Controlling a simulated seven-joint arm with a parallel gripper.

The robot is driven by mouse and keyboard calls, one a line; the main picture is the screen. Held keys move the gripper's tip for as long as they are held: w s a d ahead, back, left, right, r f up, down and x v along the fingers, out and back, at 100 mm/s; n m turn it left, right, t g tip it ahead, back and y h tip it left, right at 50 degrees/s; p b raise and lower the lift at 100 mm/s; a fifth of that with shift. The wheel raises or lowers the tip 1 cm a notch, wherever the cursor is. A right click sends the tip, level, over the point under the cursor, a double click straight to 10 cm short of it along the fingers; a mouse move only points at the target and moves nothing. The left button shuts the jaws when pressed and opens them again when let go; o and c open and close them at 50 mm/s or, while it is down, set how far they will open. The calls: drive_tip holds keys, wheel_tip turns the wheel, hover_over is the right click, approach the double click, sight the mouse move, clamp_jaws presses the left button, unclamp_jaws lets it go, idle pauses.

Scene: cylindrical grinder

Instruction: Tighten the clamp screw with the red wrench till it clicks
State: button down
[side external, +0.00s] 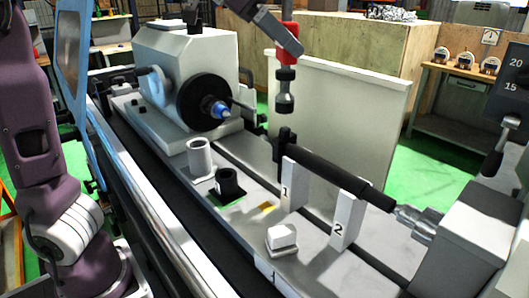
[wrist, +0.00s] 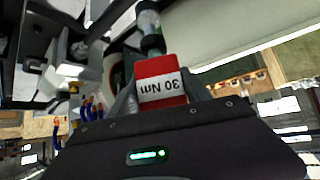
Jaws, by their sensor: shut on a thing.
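The red wrench (side external: 286,60) hangs upright in my gripper (side external: 289,42), with its grey and black socket end (side external: 285,92) pointing down. The socket end (wrist: 149,22) reaches away at the top. In the side view a black clamp (side external: 284,147) stands at the left end of a dark shaft (side external: 335,175). The socket appears above the clamp, with a gap. The clamp screw itself is too small to make out clearly.
The shaft rests on white supports 1 (side external: 292,185) and 2 (side external: 346,220). A grey spindle housing (side external: 185,70) stands at left, a tailstock (side external: 470,245) at right. A white cylinder (side external: 199,158), black holder (side external: 230,185) and white block (side external: 282,240) stand in front. A pale panel (side external: 335,110) rises behind.

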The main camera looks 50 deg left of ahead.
sight(286, 69)
drive_tip(key=shift+w+a+f+n+y, duration=0.2)
drive_tip(key=shift+w+a+f, duration=0.2)
drive_tip(key=shift+f, duration=0.15)
drive_tip(key=shift+w+a+f+n+y, duration=0.1)
drive_tip(key=shift+w+a+f+y, duration=0.1)
drive_tip(key=shift+w+a+f, duration=0.25)
drive_tip(key=shift+s+d+r, duration=0.2)
drive_tip(key=shift+d+r, duration=0.25)
drive_tip(key=shift+r, duration=0.1)
drive_tip(key=shift+s+d+f, duration=0.1)
drive_tip(key=shift+f, duration=0.5)
drive_tip(key=shift+d+n+t+y, duration=0.15)
drive_tip(key=shift+n+t+y, duration=0.3)
drive_tip(key=shift+n, duration=0.35)
drive_tip(key=n+y, duration=0.4)
drive_tip(key=shift+n, duration=0.3)
drive_tip(key=shift+f, duration=0.4)
drive_tip(key=shift+f, duration=1.8)
